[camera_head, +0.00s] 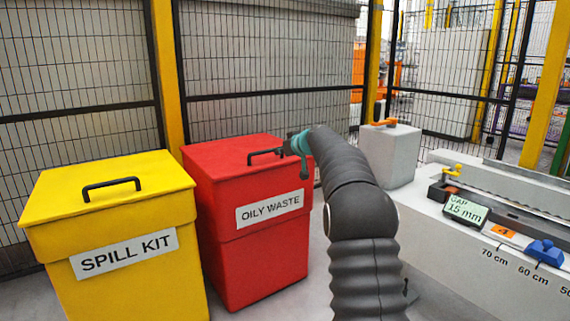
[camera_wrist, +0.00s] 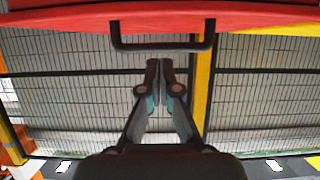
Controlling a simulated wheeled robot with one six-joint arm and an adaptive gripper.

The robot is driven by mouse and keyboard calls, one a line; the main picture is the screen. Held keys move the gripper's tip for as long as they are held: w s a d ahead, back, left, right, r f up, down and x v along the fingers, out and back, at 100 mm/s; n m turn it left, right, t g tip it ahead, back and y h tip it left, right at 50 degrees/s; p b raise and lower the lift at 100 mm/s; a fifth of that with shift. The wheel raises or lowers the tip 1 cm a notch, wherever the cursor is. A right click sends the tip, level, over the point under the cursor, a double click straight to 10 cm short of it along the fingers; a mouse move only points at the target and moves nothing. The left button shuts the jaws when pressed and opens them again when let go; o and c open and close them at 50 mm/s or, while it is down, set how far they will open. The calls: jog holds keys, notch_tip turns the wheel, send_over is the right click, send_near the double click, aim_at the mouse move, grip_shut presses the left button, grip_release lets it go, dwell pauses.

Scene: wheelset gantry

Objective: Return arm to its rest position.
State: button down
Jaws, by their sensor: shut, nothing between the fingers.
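My arm (camera_head: 352,200), in a dark ribbed sleeve, reaches up and away in the head view. My gripper (camera_head: 292,143) is at its far end, over the right side of the red bin's lid and close to the black lid handle (camera_head: 265,156). In the wrist view my gripper (camera_wrist: 159,66) is shut, with its fingertips together and empty. The lid handle (camera_wrist: 160,46) shows just above the fingertips in that view, and I see no grip on it. Whether they touch is unclear.
The red OILY WASTE bin (camera_head: 250,250) stands left of my arm, its lid closed. The yellow SPILL KIT bin (camera_head: 130,260) is further left. A grey box (camera_head: 390,157) and a long bench with a gauge display (camera_head: 466,209) stand right. Mesh fencing (camera_head: 265,50) runs behind.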

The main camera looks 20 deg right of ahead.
jog(key=s+a+f+m+g+p, duration=0.1)
jog(key=s+f+m+g, duration=0.2)
jog(key=s+f, duration=0.4)
jog(key=s+a+f+m+g, duration=0.2)
jog(key=s+f, duration=0.4)
jog(key=s, duration=0.2)
jog(key=s+a+r+g+h+p, duration=0.2)
jog(key=s+a+p, duration=0.15)
jog(key=s, duration=1.45)
jog(key=s+a+r+g+h+p, duration=0.1)
jog(key=s+a+r+g+p, duration=0.2)
jog(key=s, duration=1.5)
jog(key=s+a+r+n+t+p, duration=0.1)
jog(key=s+a+r+t+p, duration=0.1)
jog(key=s, duration=0.6)
jog(key=shift+s+a+r+n+t+h+p, duration=0.35)
jog(key=shift+a+r+p, duration=0.55)
jog(key=shift+r, duration=0.9)
jog(key=shift+w+a, duration=0.1)
